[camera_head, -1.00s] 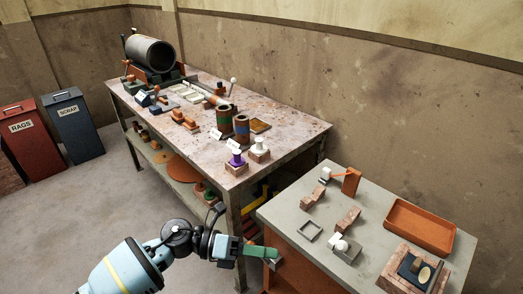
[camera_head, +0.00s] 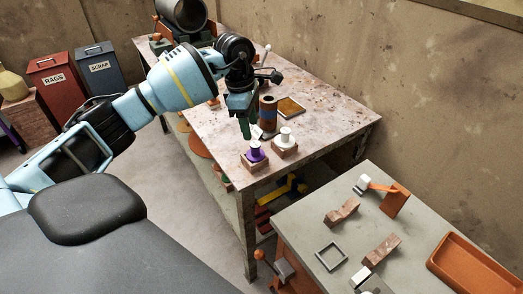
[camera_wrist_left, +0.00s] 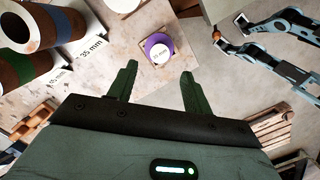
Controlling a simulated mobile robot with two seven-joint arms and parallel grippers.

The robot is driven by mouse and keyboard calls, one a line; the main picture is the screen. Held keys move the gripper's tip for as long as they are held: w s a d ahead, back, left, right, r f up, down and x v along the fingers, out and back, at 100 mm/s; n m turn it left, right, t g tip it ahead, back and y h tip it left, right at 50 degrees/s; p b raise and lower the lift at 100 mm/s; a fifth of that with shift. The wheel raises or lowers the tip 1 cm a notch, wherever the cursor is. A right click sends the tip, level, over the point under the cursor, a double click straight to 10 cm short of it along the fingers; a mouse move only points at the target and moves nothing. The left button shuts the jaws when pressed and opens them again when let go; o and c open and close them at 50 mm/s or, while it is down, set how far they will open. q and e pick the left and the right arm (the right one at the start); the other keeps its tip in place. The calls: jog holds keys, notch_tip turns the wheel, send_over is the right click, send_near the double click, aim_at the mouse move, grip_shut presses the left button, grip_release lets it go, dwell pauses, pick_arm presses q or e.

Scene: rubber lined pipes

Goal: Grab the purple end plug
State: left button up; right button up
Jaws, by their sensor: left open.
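The purple end plug (camera_head: 257,153) sits upright on a small wooden block (camera_head: 254,166) near the front corner of the stained workbench. In the left wrist view the plug (camera_wrist_left: 158,40) shows a purple rim and a white top with small print. My left gripper (camera_head: 250,129) is above and just behind the plug, pointing down, in the head view. In the wrist view the open fingers (camera_wrist_left: 158,74) stand apart, with the plug beyond the gap between their tips. Nothing is between the fingers.
A white plug (camera_head: 285,138) on its own block stands close to the right of the purple one. A banded pipe (camera_head: 268,113) stands behind; pipes (camera_wrist_left: 60,25) and size cards also show in the wrist view. A grey table (camera_head: 385,222) is at the right.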

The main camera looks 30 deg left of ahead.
aim_at(255, 144)
pick_arm(q)
jog(key=shift+s+d+f, duration=0.1)
jog(key=shift+f, duration=0.15)
jog(key=shift+d+f, duration=0.1)
jog(key=shift+f, duration=0.75)
jog(key=shift+w+d+f+p, duration=0.1)
jog(key=shift+w+d+f, duration=0.05)
jog(key=shift+f, duration=0.6)
jog(key=shift+w+d+f+p, duration=0.1)
jog(key=shift+f, duration=0.7)
jog(key=shift+w+d+f+p, duration=0.1)
jog(key=shift+w+d+f, duration=0.05)
jog(key=shift+f, duration=1.05)
pick_arm(e)
jog(key=shift+w+r, duration=0.35)
pick_arm(q)
jog(key=shift+c, duration=0.3)
jog(key=c, duration=1)
pick_arm(e)
jog(key=shift+s+f, duration=0.1)
jog(key=shift+s, duration=0.4)
